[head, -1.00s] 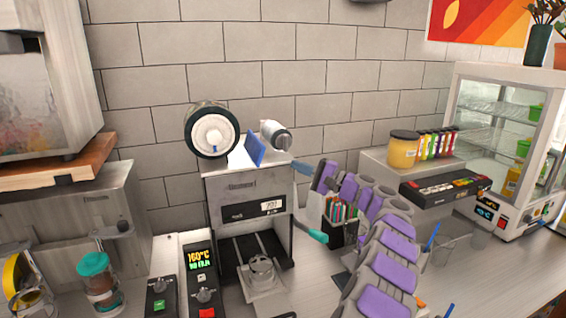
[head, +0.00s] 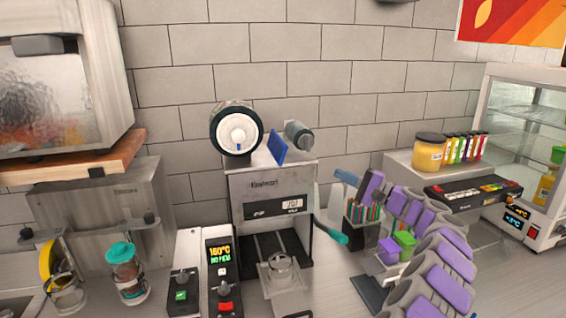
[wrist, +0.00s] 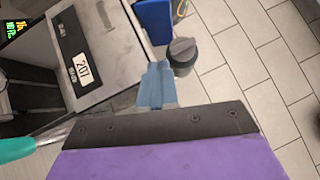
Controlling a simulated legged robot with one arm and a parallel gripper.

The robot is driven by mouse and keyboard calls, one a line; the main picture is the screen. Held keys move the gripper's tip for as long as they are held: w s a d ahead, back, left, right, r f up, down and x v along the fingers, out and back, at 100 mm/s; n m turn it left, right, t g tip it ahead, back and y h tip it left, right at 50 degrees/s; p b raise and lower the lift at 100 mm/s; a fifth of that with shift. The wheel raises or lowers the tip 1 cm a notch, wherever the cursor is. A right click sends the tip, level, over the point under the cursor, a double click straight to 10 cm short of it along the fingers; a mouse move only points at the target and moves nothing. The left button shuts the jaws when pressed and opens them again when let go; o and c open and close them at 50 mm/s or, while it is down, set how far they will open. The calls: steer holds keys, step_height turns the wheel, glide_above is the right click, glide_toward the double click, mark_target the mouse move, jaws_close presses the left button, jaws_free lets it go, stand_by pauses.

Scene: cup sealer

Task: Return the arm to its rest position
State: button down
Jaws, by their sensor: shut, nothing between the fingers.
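My arm, grey with purple pads, curves up from the lower right of the head view. My gripper (head: 346,178) is at its far end, right of the cup sealer (head: 270,200) and above the straw holder. In the wrist view its blue-grey fingers (wrist: 156,85) are together and empty, apart from the sealer's front. The sealer's teal-tipped handle (head: 331,233) sticks out on its right, and the teal tip also shows in the wrist view (wrist: 16,148). A clear cup (head: 281,264) sits in the sealer's tray.
A black holder of coloured straws (head: 362,212) and a green item (head: 405,241) stand close to my arm. A yellow-filled jar (head: 429,152) and a glass display case (head: 520,110) are at the right.

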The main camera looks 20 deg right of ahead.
steer(key=s+a+r+n+g+y+b, duration=0.15)
steer(key=a+g, duration=0.25)
steer(key=a, duration=0.7)
steer(key=s+a+r+n+g+y, duration=0.1)
steer(key=s+a+n+g, duration=0.2)
steer(key=a, duration=0.9)
steer(key=s+a+f+n+g+h+b, duration=0.1)
steer(key=s+a+f+n+g+h, duration=0.2)
steer(key=s+a, duration=0.45)
steer(key=s+a+f+n+g+h, duration=0.15)
steer(key=s+a+g, duration=0.25)
steer(key=s+a, duration=0.4)
steer(key=s+f+n+g+h+b, duration=0.1)
steer(key=s+f+h, duration=0.2)
steer(key=s+f, duration=0.35)
steer(key=s+f+n+g+h, duration=0.1)
steer(key=s+f+h, duration=0.15)
steer(key=s, duration=0.75)
steer(key=s+d+f+h, duration=0.3)
steer(key=s+d+f, duration=0.2)
steer(key=s, duration=0.3)
steer(key=s+d+f+h+b, duration=0.1)
steer(key=s+d+f+h, duration=0.2)
steer(key=s+d+f, duration=0.3)
steer(key=shift+s+d+n+g, duration=0.4)
steer(key=shift+s+d, duration=0.35)
steer(key=shift+s, duration=0.25)
steer(key=shift+d+h, duration=0.25)
